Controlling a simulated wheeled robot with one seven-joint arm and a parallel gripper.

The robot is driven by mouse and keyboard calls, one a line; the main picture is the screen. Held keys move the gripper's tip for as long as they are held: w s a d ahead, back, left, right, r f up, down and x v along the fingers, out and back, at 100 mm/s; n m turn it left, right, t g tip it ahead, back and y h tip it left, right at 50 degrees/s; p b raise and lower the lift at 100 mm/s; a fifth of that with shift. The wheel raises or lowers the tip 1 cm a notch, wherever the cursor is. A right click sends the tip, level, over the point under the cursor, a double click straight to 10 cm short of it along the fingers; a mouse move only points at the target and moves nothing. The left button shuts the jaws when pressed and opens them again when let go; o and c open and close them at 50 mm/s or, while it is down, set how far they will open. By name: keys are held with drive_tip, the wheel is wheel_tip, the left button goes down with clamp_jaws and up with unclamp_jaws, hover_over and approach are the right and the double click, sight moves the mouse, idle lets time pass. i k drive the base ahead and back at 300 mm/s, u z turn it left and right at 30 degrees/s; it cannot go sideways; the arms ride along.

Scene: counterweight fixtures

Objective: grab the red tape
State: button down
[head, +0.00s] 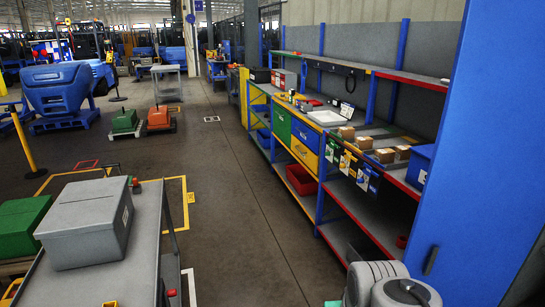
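I cannot pick out the red tape for certain. A small red object (402,241) sits on the lower shelf at the right, too small to identify. Another small red item (136,186) is at the back corner of the grey cart at the left, also unclear. Red items (312,102) lie on the workbench further back. My gripper is not in view; only a rounded grey and white part of my arm shows at the bottom right.
A blue panel (445,150) stands close on the right. The shelving bench (345,205) holds cardboard boxes (385,155) and a red bin (302,180). A grey cart (95,285) with a grey box (88,225) stands at left. The floor (240,230) between is clear.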

sight(403, 242)
drive_tip(key=u, duration=0.35)
drive_tip(key=i, duration=2.5)
drive_tip(key=z, duration=2.55)
